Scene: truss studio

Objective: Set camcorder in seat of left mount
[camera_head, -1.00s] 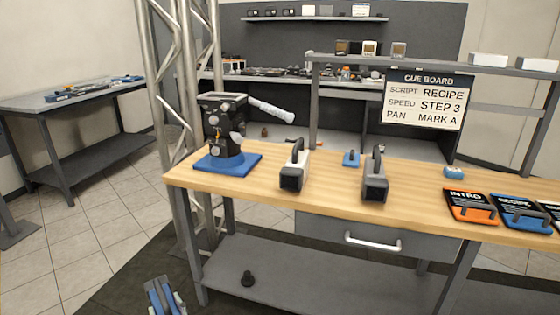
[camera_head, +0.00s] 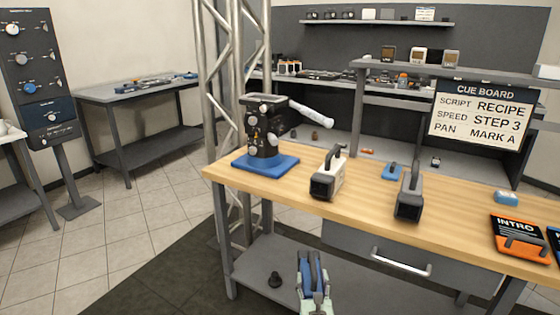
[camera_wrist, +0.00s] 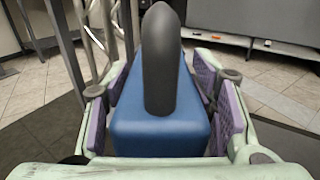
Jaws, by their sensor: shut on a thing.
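My gripper (camera_head: 314,293) is low in front of the table, shut on a blue body with a dark arched handle, which looks like a camcorder (camera_head: 311,272). In the wrist view the blue camcorder (camera_wrist: 160,128) sits between the purple pads, its handle standing up toward me. One mount shows, a black head (camera_head: 265,128) with a flat top seat, a pale pan handle pointing right and a blue base (camera_head: 284,163), at the table's left end. The gripper is below and in front of it, apart from it. The seat looks empty.
A white-and-black camcorder (camera_head: 332,178) and a grey camcorder (camera_head: 409,195) stand on the wooden table (camera_head: 460,215), right of the mount. A truss column (camera_head: 233,70) rises behind the table's left end. A dial panel (camera_head: 30,80) stands far left. Floor is open left of the table.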

